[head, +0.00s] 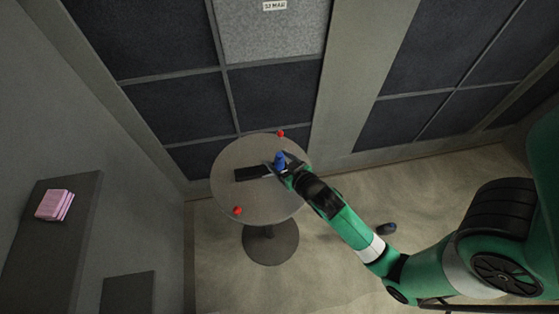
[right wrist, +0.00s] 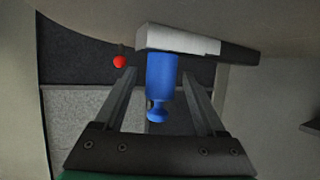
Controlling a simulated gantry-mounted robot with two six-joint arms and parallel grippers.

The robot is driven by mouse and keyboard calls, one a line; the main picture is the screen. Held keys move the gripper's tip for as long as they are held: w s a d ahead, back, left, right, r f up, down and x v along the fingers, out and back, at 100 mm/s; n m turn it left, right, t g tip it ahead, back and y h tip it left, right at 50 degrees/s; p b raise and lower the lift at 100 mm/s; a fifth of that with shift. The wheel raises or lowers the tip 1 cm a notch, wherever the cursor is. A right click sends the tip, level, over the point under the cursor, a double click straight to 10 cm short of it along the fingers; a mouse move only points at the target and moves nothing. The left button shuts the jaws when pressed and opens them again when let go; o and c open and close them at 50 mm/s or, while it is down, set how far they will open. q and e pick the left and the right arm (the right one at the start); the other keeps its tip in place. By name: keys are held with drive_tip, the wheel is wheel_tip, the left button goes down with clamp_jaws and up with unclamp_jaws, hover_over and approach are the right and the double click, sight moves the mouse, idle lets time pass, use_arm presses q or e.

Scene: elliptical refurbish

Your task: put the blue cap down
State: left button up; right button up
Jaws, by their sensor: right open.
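The blue cap (head: 280,159) stands on the round table (head: 240,202), right of its middle. In the right wrist view the blue cap (right wrist: 161,82) shows a wide body and a narrower, flared end. My right gripper (head: 283,166) is at the cap. In the right wrist view the right gripper (right wrist: 159,74) is open, one finger on each side of the cap, with a visible gap on both sides. Whether the cap's far end touches the tabletop or the black-and-white item is unclear. My left gripper is not in view.
A black-and-white flat item (head: 252,173) lies on the table beside the cap. Red balls sit near the table's back edge (head: 281,133) and front left edge (head: 238,211). Pink items (head: 54,204) lie on a dark shelf at left. A dark object (head: 386,228) is on the floor.

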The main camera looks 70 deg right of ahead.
sight(279, 153)
clamp_jaws()
drive_tip(key=shift+r, duration=0.15)
wheel_tip(279, 153, up, 10)
drive_tip(key=p, duration=0.4)
